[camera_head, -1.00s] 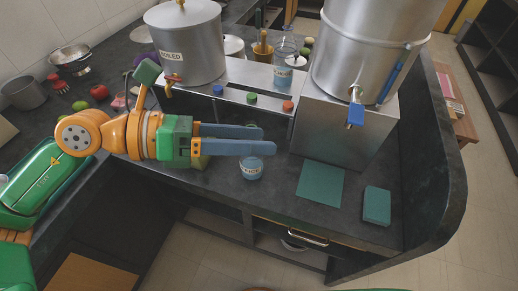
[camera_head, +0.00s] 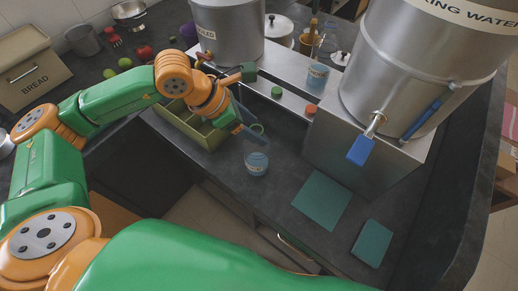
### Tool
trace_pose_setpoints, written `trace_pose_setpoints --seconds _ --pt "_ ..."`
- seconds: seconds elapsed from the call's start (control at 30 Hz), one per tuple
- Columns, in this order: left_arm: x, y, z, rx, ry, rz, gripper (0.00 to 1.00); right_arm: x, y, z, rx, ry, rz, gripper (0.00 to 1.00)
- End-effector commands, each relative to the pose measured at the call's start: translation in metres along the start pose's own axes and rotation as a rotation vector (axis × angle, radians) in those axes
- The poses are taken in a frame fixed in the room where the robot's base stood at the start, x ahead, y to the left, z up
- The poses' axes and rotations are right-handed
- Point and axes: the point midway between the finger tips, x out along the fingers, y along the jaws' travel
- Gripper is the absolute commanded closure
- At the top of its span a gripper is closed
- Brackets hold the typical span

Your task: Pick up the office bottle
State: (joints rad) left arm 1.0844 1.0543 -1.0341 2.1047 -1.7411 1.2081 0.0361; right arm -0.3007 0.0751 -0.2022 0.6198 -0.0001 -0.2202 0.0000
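A clear bottle with blue in its lower part and a white label (camera_head: 256,161) stands upright on the dark counter. The label's lettering is too small to read surely. A similar labelled bottle (camera_head: 317,76) stands on the steel ledge behind. My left gripper (camera_head: 246,126) reaches in from the left and points down and right toward the counter bottle. Its grey-blue fingers are apart, with their tips beside the upper part of that bottle. I cannot tell whether they touch it. My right gripper is out of view.
A steel boiler (camera_head: 400,70) with a blue-handled tap stands right of the bottle. A green tray (camera_head: 215,139) lies to its left. A teal mat (camera_head: 321,200) and a teal block (camera_head: 372,243) lie at front right. A large pot (camera_head: 228,35) stands behind.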

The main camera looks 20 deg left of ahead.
Motion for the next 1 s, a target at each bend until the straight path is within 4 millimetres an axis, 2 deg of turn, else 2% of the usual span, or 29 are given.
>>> trace_pose_setpoints --seconds 0.03,0.2,0.23,0.27,1.0 --pt "0.0 0.0001 -0.0001 0.0 0.0 0.0 0.43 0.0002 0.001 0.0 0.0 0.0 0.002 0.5" --pt "-0.0002 0.0001 -0.0001 0.0 0.0 0.0 0.89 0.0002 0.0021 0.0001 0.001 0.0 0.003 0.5" --pt "-0.0002 0.0001 -0.0001 0.0 0.0 0.0 0.97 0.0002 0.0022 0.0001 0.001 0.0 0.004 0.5" --pt "-0.0002 0.0001 0.0 0.0 0.0 0.0 1.0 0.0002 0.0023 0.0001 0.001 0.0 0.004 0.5" --pt "-0.0003 -0.0001 -0.0002 0.0 0.0 -0.001 1.0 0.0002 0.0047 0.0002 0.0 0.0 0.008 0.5"
